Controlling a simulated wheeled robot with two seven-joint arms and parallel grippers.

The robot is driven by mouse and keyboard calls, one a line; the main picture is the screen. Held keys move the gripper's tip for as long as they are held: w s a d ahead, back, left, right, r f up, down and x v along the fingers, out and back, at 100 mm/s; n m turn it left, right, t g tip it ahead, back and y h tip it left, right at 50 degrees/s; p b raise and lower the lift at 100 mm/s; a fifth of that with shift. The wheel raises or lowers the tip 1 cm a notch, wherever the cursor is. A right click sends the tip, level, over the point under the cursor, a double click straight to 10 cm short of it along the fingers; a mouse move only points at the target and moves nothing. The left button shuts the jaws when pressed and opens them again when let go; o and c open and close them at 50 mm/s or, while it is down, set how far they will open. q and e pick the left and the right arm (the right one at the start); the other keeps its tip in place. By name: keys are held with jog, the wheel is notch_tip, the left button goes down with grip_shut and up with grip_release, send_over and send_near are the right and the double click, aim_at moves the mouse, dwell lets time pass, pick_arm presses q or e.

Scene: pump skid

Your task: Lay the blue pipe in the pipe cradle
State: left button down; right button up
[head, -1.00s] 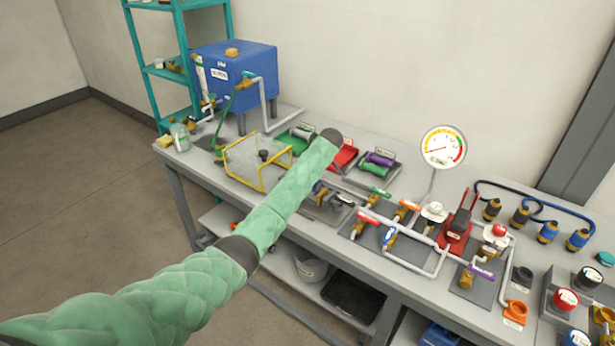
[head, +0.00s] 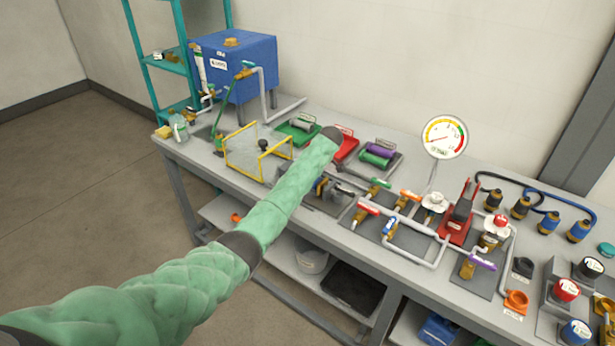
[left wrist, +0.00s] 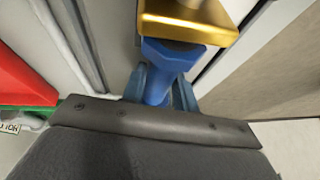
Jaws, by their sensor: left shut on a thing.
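My left gripper (left wrist: 160,92) is shut on a blue piece (left wrist: 158,75) in the left wrist view. A gold-coloured block (left wrist: 190,20) adjoins its far end; I cannot tell whether the blue piece is the blue pipe. In the head view my green-sleeved left arm reaches over the bench and hides the gripper. A grey cradle-like tray (head: 396,166) behind the arm's end holds a purple pipe (head: 383,150) and a green pipe (head: 375,160). I cannot tell for certain that it is the pipe cradle. My right gripper is not in view.
A red tray (head: 349,146) and a green tray (head: 284,128) lie left of the grey tray. A yellow frame (head: 238,171) stands near the bench's left front. Valves and white piping fill the middle, below a round gauge (head: 445,137). A blue tank (head: 243,70) stands at the back left.

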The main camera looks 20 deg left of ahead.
pick_arm(q)
jog(key=shift+d, duration=0.1)
dwell(0.3)
jog(key=shift+f, duration=0.2)
jog(key=c, duration=1)
grip_release()
